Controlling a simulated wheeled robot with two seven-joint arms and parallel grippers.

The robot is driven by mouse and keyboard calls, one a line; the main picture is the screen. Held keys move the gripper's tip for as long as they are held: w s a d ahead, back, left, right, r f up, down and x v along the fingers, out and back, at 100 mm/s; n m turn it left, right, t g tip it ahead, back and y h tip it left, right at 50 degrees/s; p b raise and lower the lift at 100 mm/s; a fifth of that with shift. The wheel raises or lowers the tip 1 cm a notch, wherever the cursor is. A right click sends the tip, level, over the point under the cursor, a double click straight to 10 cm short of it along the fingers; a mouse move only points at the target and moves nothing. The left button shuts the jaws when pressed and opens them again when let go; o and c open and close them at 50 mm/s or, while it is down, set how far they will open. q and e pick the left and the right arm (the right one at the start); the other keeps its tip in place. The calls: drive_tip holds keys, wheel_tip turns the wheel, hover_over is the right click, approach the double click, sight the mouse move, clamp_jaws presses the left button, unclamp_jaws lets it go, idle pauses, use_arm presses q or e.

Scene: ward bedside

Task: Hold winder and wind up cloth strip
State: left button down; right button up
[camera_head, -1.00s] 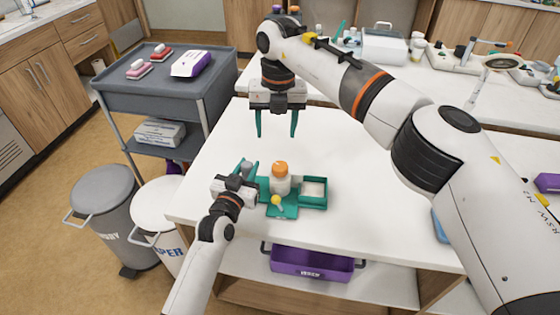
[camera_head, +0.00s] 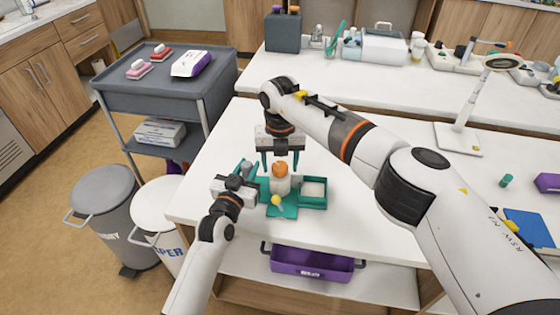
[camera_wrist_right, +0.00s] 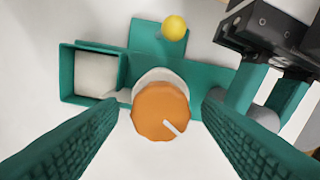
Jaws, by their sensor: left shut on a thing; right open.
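The winder is a green base (camera_head: 289,209) on the white table, with a white spool topped by an orange knob (camera_head: 279,170) and a yellow ball (camera_head: 276,200) on its front arm. A green open box (camera_head: 313,204) on its right side holds white cloth. My left gripper (camera_head: 247,186) is shut on the winder's left end; the right wrist view shows its fingers there (camera_wrist_right: 262,95). My right gripper (camera_head: 281,166) points down, open, just above and behind the orange knob. In the right wrist view the knob (camera_wrist_right: 161,111) lies between the two green fingers, apparently untouched.
The white tabletop (camera_head: 370,250) around the winder is mostly clear. A purple bin (camera_head: 310,264) sits on the shelf below. A magnifier lamp (camera_head: 462,120), a blue folder (camera_head: 530,228) and a small green item (camera_head: 506,181) are at the right.

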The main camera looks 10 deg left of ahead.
sight(280, 165)
drive_tip(key=c, duration=1)
drive_tip(key=m, duration=0.5)
drive_tip(key=o, duration=1)
wheel_tip(280, 165, up, 12)
